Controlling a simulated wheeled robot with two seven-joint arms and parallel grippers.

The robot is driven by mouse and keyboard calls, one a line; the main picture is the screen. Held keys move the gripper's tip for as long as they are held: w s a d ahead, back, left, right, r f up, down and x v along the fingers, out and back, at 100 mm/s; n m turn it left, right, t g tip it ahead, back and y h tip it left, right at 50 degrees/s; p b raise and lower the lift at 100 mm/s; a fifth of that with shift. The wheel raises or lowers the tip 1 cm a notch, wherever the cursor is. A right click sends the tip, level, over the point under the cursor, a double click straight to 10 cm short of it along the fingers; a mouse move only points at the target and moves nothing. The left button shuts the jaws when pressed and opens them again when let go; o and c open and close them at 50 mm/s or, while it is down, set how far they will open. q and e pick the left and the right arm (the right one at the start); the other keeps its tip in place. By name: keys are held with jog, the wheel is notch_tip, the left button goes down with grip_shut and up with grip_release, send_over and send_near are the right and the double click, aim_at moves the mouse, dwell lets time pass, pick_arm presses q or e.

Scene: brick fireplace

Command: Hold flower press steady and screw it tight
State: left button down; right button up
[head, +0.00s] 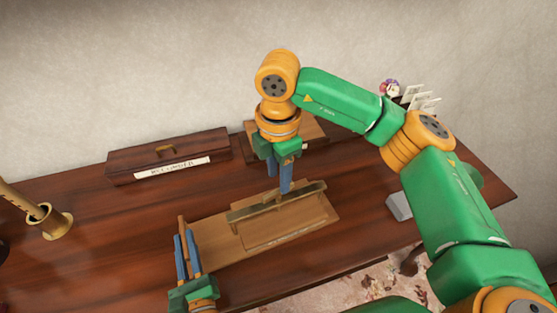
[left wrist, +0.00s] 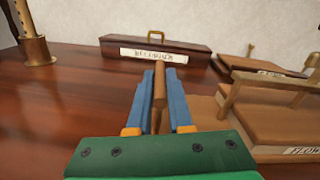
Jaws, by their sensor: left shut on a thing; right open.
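The flower press (head: 235,239) lies on the dark wooden table. My left gripper (head: 187,250) is shut on a slim wooden handle (left wrist: 160,85) at the left end of the base. My right gripper (head: 286,182) is open and points down at the middle of the crossbar.
A long brown box (head: 170,150) with a brass handle and a lettered label stands at the back. A brass tube stand (head: 50,222) is at the left. Another wooden item (head: 312,132) lies behind my right gripper. A grey object (head: 399,206) sits at the right.

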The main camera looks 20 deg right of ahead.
aim_at(278, 190)
notch_tip(278, 190, up, 8)
pick_arm(q)
jog(key=c, duration=0.8)
grip_release()
jog(key=shift+o, duration=0.2)
jog(key=shift+s, duration=0.1)
